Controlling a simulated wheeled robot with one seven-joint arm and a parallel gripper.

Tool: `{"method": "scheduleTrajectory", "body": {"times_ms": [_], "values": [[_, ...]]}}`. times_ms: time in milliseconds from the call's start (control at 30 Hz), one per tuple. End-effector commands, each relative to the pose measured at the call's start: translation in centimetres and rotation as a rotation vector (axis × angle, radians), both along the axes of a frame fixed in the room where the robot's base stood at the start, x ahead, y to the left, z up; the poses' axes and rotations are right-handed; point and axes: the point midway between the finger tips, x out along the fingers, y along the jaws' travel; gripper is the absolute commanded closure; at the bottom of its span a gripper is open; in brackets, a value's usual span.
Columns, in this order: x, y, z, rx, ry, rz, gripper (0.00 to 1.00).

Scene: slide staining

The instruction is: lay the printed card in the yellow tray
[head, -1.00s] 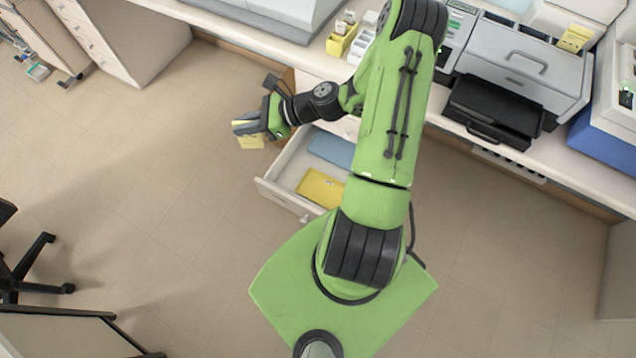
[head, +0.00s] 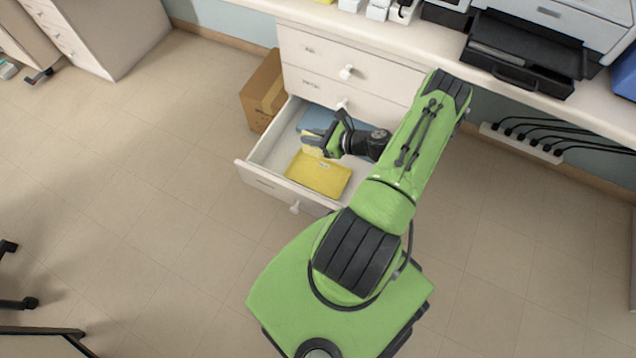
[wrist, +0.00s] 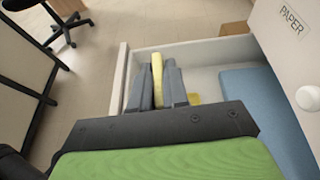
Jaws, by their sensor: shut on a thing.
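My gripper (head: 318,145) is over the open drawer, above the far edge of the yellow tray (head: 318,176). It is shut on the pale yellow printed card (head: 309,139). In the wrist view the card (wrist: 157,78) stands edge-on between the grey fingers. A small piece of the yellow tray (wrist: 194,98) shows just right of the fingers; the rest is hidden behind my gripper. The card appears held above the tray, but its lower edge is hard to see. The print on it cannot be read.
A blue tray (head: 318,119) lies in the drawer behind the yellow one. The drawer's front wall (head: 270,181) and side walls surround both. Closed drawers with round knobs (head: 347,72) rise behind. A cardboard box (head: 262,92) stands left of the drawer.

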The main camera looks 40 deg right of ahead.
Motion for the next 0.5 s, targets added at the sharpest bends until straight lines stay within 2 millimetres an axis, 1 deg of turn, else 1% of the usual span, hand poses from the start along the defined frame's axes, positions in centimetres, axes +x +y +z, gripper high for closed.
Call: {"method": "scheduleTrajectory", "body": {"times_ms": [33,100,233,400,500], "values": [[-0.4,-0.5,-1.9,0.000,0.000,-0.015,1.00],[-0.9,-0.9,-3.0,-0.002,0.001,-0.031,1.00],[-1.3,-1.3,-4.2,-0.005,0.004,-0.042,1.00],[-1.3,-1.2,-8.2,-0.003,0.003,-0.043,1.00],[-1.2,-1.2,-9.7,-0.004,0.003,-0.042,1.00]]}}
